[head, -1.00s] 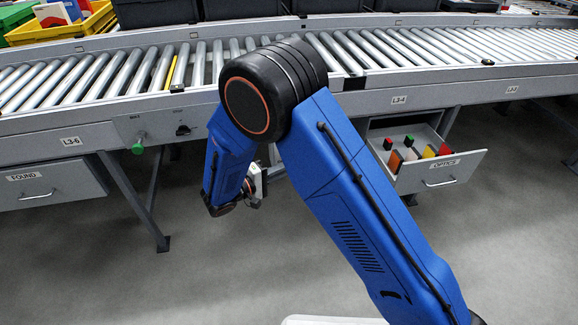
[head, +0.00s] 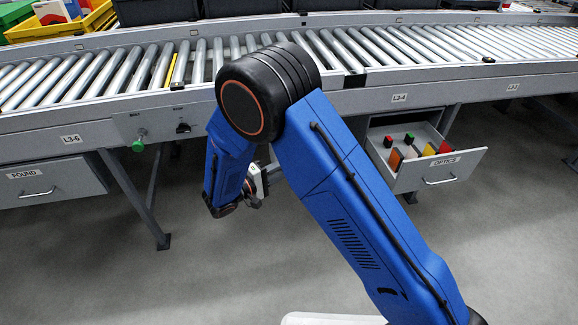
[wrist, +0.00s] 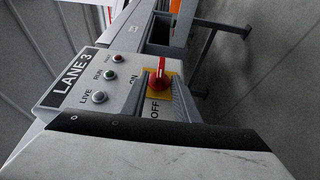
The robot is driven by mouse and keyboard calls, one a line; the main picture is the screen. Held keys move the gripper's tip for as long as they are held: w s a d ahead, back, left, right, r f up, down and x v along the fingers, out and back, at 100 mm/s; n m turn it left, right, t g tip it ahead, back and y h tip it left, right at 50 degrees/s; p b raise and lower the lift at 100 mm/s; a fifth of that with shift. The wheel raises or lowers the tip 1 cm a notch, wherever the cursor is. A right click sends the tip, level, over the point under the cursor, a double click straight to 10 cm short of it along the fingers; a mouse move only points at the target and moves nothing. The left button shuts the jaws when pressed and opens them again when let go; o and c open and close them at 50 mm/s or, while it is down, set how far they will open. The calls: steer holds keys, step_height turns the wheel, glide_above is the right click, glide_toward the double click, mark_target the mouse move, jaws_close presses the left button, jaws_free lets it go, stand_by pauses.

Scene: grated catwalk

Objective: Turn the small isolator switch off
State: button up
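The isolator switch has a red handle (wrist: 159,76) on a yellow plate (wrist: 151,94), set in a grey panel in the wrist view. The handle points up in the picture. An ON label (wrist: 133,82) is at its left and an OFF label (wrist: 155,110) is below it. My gripper (wrist: 161,88) seems open, with a grey finger to each side of the handle; contact cannot be told. In the head view, my bent blue arm hides the switch and most of the gripper.
The panel carries a LANE-3 sign (wrist: 73,74) and small round lamps or buttons (wrist: 99,97). A roller conveyor (head: 110,75) crosses the head view. Grey floor is clear in front.

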steer(key=shift+a, duration=0.1)
steer(key=v, duration=1.7)
steer(key=shift+s+a, duration=0.1)
steer(key=d+r+m+g+y, duration=0.1)
steer(key=d+r+g, duration=0.35)
steer(key=d, duration=0.55)
steer(key=w+d+r+m+g+y, duration=0.1)
steer(key=d+r+m+g+y, duration=0.3)
steer(key=d, duration=0.6)
steer(key=d+r+n+g+h, duration=0.1)
steer(key=d+r+g, duration=0.1)
steer(key=d+r, duration=0.6)
steer(key=s+d+r+m+t+y, duration=0.2)
steer(key=s+d+y, duration=0.3)
steer(key=s+d, duration=0.4)
steer(key=s+d+r+m+t+y, duration=0.1)
steer(key=s+d+y, duration=0.4)
steer(key=s+d, duration=0.5)
steer(key=shift+s+d+r+m+t, duration=0.25)
steer(key=shift+s+r+m+t, duration=0.15)
steer(key=shift+s+r+t, duration=0.1)
